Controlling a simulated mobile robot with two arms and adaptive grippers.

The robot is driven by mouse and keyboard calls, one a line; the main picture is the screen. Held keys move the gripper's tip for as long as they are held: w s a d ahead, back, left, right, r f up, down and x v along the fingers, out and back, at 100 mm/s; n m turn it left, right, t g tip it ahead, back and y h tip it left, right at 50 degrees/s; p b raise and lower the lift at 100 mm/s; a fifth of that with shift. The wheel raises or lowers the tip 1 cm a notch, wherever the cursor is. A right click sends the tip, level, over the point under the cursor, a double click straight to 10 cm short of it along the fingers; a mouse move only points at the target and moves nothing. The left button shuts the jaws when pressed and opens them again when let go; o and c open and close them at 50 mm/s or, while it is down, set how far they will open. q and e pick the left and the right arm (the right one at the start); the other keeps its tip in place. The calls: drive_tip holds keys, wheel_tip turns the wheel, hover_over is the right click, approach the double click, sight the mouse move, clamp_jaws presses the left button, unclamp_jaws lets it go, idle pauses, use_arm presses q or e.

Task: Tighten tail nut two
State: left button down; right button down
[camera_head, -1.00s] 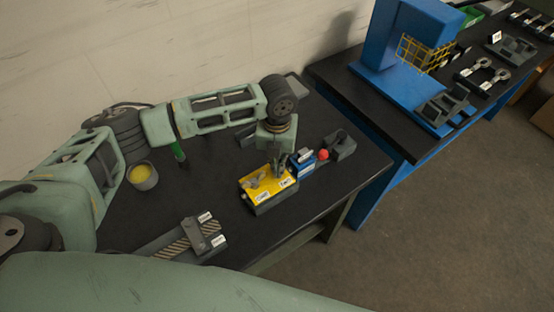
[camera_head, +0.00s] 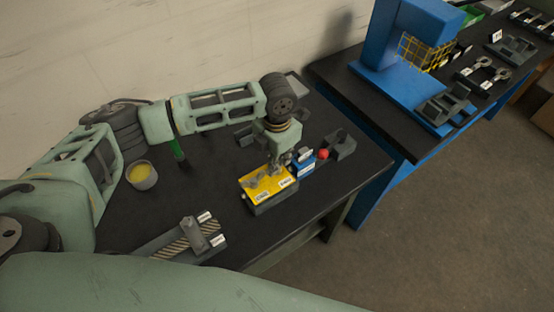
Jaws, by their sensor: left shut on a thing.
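A yellow-topped block (camera_head: 262,196) with white labels on its front edge sits on the black table. My left gripper (camera_head: 275,168) points down at the block's back right part. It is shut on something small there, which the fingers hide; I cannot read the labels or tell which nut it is. A grey piece (camera_head: 254,184) lies on the yellow top, left of the gripper. A blue block (camera_head: 302,168) stands close to the right of the gripper, with a red knob (camera_head: 323,154) beyond it. My right gripper is not in view.
A grey cup with yellow contents (camera_head: 142,175) stands at the left, near a green-handled tool (camera_head: 178,150). A grey fixture with a striped strip (camera_head: 185,241) lies at the front. A grey holder (camera_head: 340,145) stands at the right. A blue press (camera_head: 415,35) stands on another bench.

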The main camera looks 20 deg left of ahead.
use_arm(q)
drive_tip(key=shift+w+r, duration=0.25)
drive_tip(key=c, duration=2.2)
unclamp_jaws()
drive_tip(key=o, duration=0.3)
drive_tip(key=shift+s+f, duration=0.1)
drive_tip(key=shift+s, duration=0.1)
drive_tip(key=shift+o, duration=0.2)
wheel_tip(320, 180, up, 12)
